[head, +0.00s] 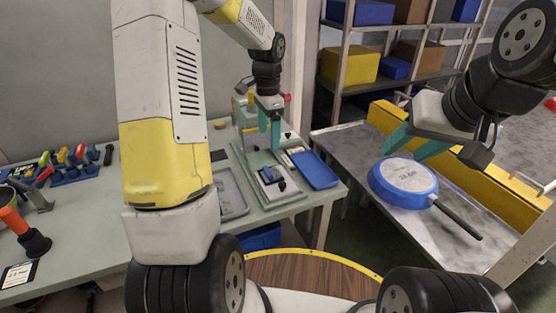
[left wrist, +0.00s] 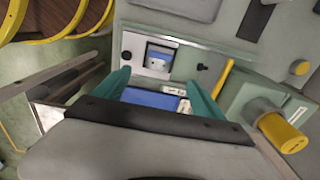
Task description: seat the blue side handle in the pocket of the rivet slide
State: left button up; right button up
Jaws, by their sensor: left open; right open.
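The rivet slide (head: 285,199) is on the green bench, with a pale block (head: 263,187) on it. In the left wrist view a small dark-blue piece (left wrist: 160,53) shows on that block; it may be the blue side handle, but I cannot tell how deep it sits. My left gripper (head: 269,140) hangs fingers-down above the back of the slide, open and empty; its fingers also show apart in the left wrist view (left wrist: 158,80). My right gripper (head: 401,156) is open above the blue pan (head: 384,188), at its far rim; contact is unclear.
A blue tray (head: 315,170) lies right of the slide. A grey tray (head: 232,192) lies left of it. A rack of coloured handles (head: 72,172) stands at the far left. The pan rests on a metal conveyor table (head: 350,143). Shelves with bins (head: 350,65) stand behind.

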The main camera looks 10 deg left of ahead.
pick_arm(q)
notch_tip(320, 180, down, 13)
jog(key=shift+f, duration=0.1)
dwell(0.4)
jog(key=c, duration=1.6)
jog(key=shift+r, duration=0.25)
